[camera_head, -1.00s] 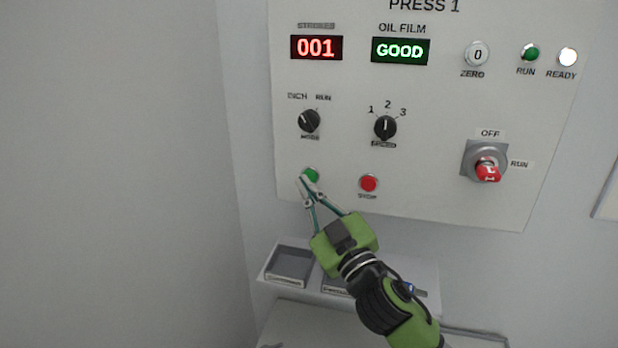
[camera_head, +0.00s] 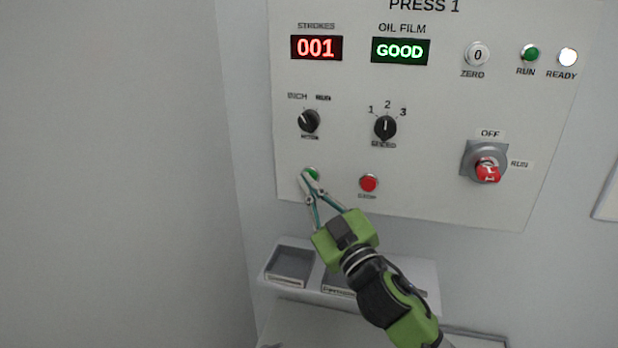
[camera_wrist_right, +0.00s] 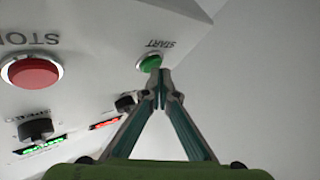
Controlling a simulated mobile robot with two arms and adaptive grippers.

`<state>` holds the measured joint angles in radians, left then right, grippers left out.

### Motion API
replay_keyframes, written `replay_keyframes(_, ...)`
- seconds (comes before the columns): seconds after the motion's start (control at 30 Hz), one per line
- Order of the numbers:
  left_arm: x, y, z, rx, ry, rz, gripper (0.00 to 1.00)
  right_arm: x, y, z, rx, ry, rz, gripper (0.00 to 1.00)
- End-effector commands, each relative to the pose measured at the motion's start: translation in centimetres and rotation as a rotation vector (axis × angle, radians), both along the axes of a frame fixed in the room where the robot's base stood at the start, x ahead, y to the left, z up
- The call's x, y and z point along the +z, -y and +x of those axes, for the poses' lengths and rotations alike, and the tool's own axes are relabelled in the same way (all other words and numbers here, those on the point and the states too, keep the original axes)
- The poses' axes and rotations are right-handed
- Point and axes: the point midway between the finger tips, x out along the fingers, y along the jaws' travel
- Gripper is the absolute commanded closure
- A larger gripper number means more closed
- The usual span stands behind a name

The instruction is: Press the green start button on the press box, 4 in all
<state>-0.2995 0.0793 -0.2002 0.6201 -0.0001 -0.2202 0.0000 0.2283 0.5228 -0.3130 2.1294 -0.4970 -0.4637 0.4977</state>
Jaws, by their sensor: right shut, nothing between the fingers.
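The press box (camera_head: 440,150) is a pale panel on the wall, marked PRESS 1. Its green start button (camera_head: 313,173) is at the lower left, partly hidden by my right fingertips; it also shows in the right wrist view (camera_wrist_right: 150,63). My right gripper (camera_head: 304,179) is shut and empty, its tips right at the button. In the right wrist view the fingertips (camera_wrist_right: 162,74) overlap the button's edge; I cannot tell whether they touch it. The strokes display (camera_head: 316,47) reads 001. My left gripper is not in view.
The red stop button (camera_head: 369,183) is just right of the start button. Above are the mode knob (camera_head: 309,121) and speed knob (camera_head: 385,127); a red rotary switch (camera_head: 488,168) is at right. A shelf with trays (camera_head: 290,265) sits below. The left wall is bare.

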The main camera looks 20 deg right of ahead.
Motion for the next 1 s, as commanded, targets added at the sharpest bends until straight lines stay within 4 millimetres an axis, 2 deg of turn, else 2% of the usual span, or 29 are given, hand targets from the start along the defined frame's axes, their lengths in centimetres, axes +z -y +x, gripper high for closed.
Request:
replay_keyframes(0.7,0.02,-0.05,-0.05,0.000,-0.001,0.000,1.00,-0.03,0.40,0.53,-0.003,-0.001,0.001,1.00)
replay_keyframes(1.0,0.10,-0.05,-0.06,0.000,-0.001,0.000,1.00,-0.04,-0.14,-0.26,-0.001,-0.001,0.002,1.00)
